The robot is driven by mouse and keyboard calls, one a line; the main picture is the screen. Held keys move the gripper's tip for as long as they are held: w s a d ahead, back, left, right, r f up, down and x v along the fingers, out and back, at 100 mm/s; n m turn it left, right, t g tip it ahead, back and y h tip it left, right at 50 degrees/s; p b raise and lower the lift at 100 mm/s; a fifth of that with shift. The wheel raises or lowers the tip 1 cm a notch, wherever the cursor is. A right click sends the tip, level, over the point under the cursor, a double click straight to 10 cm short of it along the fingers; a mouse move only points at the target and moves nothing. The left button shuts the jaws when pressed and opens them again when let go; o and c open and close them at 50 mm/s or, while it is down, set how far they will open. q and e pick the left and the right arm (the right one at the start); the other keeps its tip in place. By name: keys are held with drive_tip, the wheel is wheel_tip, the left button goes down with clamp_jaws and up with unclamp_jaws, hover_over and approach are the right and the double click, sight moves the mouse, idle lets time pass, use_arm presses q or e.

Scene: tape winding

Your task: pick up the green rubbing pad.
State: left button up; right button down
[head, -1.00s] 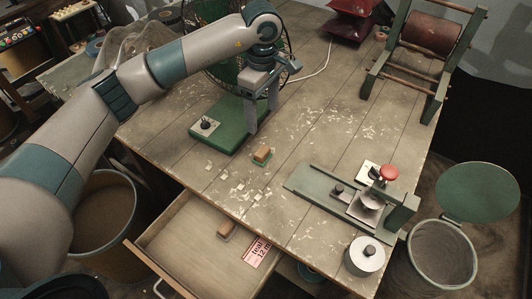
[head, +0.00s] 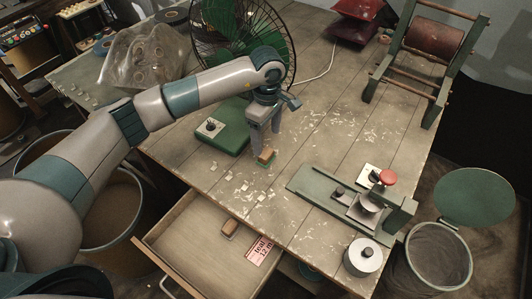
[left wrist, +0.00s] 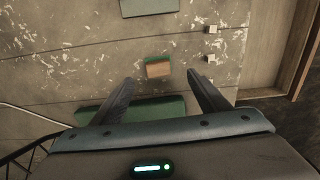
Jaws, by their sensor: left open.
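The green rubbing pad (head: 265,157) is a small tan block on a green base, lying on the worn wooden table. It also shows in the left wrist view (left wrist: 157,67), just past the gap between my fingertips. My left gripper (head: 263,143) is open and empty, pointing down close above and behind the pad. The left wrist view shows its two fingers (left wrist: 159,80) spread wide, one to each side of the pad's line. I see no contact with the pad. My right gripper is not in view.
A green fan (head: 238,30) stands behind the gripper, its base (head: 222,138) left of the pad. A green press with a red knob (head: 387,177) is at right. An open drawer (head: 185,240) juts out in front, holding another brown block (head: 230,228). Table around the pad is mostly clear.

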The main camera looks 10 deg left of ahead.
sight(266, 153)
use_arm(q)
wheel_tip(266, 153, down, 4)
drive_tip(key=shift+r+p, duration=0.2)
drive_tip(key=shift+p, duration=0.3)
drive_tip(key=shift+f, duration=0.3)
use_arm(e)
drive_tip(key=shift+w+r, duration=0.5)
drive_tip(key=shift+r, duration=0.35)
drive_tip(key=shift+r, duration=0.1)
use_arm(q)
drive_tip(key=shift+w+f+p, duration=0.1)
drive_tip(key=shift+f+p, duration=0.4)
drive_tip(key=shift+p, duration=0.15)
wheel_tip(266, 153, down, 4)
drive_tip(key=shift+w+a+r+p, duration=0.15)
drive_tip(key=shift+p, duration=0.8)
drive_tip(key=shift+f, duration=0.25)
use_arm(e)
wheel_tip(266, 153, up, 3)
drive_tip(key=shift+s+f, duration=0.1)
use_arm(q)
drive_tip(key=c, duration=1.1)
